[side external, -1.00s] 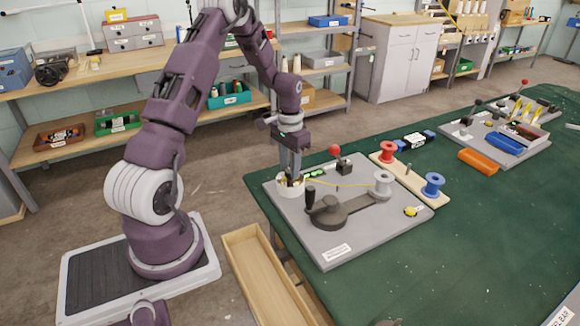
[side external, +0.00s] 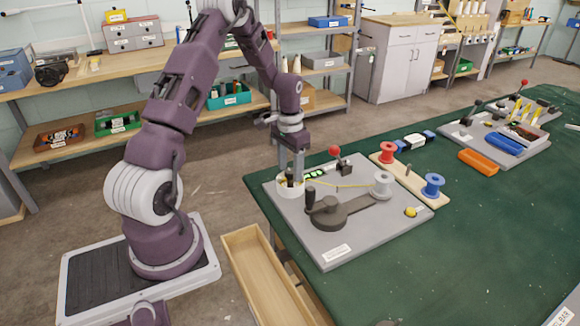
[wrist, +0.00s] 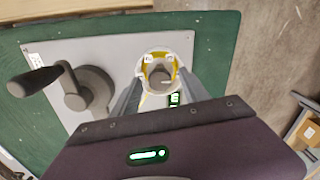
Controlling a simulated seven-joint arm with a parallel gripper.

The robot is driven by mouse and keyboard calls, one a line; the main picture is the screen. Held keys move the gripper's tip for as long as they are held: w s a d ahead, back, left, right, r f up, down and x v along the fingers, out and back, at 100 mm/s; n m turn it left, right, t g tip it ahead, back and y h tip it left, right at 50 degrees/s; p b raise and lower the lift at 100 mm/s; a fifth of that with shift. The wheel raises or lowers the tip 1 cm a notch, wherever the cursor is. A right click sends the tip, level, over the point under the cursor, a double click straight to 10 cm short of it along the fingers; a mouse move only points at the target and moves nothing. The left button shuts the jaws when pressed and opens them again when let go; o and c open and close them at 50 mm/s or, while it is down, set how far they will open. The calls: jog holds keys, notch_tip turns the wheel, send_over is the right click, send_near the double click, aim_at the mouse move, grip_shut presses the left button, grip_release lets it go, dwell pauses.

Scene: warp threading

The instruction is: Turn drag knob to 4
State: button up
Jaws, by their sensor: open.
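The drag knob (wrist: 160,74) is a dark round knob in a white dial housing with a yellow ring, at the back left corner of the grey plate. White number tags show on the ring, too small to read. The dial housing (side external: 289,188) also shows in the side view. My gripper (side external: 292,172) points down over it, fingers open. In the wrist view my gripper (wrist: 165,82) has one finger on each side of the dial. I cannot tell whether the fingers touch the knob.
A black-handled crank (side external: 328,208) stands on the grey plate (side external: 375,222), close to the dial. A yellow thread runs to a grey spool (side external: 382,184). A red-topped lever (side external: 340,158) stands behind. Red (side external: 387,152) and blue spools (side external: 433,185) stand on a wooden board.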

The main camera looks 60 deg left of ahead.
aim_at(290, 171)
notch_tip(290, 171, up, 7)
jog(key=shift+r, duration=0.1)
dwell(0.3)
jog(key=s+d+r+m+t+y, duration=0.1)
jog(key=s+d+r, duration=0.1)
jog(key=d+r, duration=0.5)
jog(key=s+d+r+t, duration=0.1)
jog(key=s+d+r, duration=0.2)
jog(key=d+r, duration=0.4)
jog(key=s+d+r+t, duration=0.1)
jog(key=s+d+r, duration=0.1)
jog(key=s+d, duration=0.4)
jog(key=s+d+r+m+t+h, duration=0.1)
jog(key=s+d+r+t, duration=0.1)
jog(key=s+d, duration=0.3)
jog(key=s, duration=0.4)
jog(key=shift+s+d+t, duration=0.3)
jog(key=shift+s+d, duration=0.05)
jog(key=shift+c, duration=0.2)
